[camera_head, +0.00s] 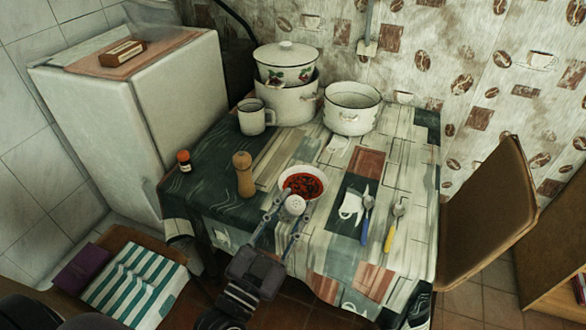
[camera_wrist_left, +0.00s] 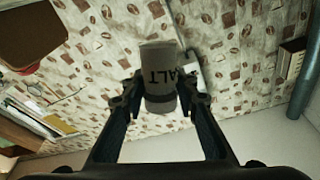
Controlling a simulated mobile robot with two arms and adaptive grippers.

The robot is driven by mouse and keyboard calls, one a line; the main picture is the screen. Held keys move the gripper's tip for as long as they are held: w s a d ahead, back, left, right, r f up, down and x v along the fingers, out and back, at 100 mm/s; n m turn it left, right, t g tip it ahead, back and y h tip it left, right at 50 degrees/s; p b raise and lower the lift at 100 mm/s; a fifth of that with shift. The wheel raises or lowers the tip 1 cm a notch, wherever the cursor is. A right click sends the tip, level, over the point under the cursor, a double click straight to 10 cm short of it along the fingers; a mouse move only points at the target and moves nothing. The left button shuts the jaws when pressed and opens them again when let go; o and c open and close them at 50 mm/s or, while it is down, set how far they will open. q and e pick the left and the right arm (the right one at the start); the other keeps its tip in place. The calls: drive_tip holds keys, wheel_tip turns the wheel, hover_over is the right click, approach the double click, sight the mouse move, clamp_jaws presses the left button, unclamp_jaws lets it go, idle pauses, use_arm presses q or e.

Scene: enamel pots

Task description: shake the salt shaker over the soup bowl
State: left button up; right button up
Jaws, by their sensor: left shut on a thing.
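The salt shaker (camera_head: 295,205) is white with a rounded, dotted end. My left gripper (camera_head: 289,207) is shut on it, above the table's front part. In the left wrist view the shaker (camera_wrist_left: 160,75) sits between the fingers of my left gripper (camera_wrist_left: 160,103), its "SALT" lettering upside down in the picture. The white soup bowl (camera_head: 322,191) with red soup stands on the table just behind the shaker in the head view. The shaker overlaps the bowl's near edge in the picture; its exact height above it I cannot tell. My right gripper is not in view.
A wooden pepper mill (camera_head: 243,175) stands left of the bowl, and a small red-capped bottle (camera_head: 184,161) farther left. Spoons (camera_head: 391,232) lie to the right. A mug (camera_head: 252,117) and enamel pots (camera_head: 351,108) stand at the back. A chair (camera_head: 487,218) is at the right.

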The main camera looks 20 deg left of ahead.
use_arm(q)
drive_tip(key=w+a+f+m+h+b, duration=0.1)
drive_tip(key=w+f+m+h+b, duration=0.35)
drive_tip(key=m, duration=0.55)
drive_tip(key=w+f+m+h+b, duration=0.2)
drive_tip(key=w+m+h+b, duration=0.2)
drive_tip(key=w+m+b, duration=0.5)
drive_tip(key=w+a+r+m+y+b, duration=0.2)
drive_tip(key=w+a+m+y+b, duration=0.15)
drive_tip(key=w+a+m, duration=0.45)
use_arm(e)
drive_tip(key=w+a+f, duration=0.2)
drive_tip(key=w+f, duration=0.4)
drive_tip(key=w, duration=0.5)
use_arm(q)
wheel_tip(320, 180, down, 6)
drive_tip(key=w+d+n+b, duration=0.1)
drive_tip(key=b, duration=0.4)
drive_tip(key=shift+w+d+r+h, duration=0.2)
drive_tip(key=shift+w+d+h, duration=0.05)
drive_tip(key=shift+d+h, duration=0.05)
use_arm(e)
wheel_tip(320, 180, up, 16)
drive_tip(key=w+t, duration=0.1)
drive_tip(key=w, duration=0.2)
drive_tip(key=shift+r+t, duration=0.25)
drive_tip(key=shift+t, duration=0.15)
use_arm(q)
drive_tip(key=shift+r, duration=0.1)
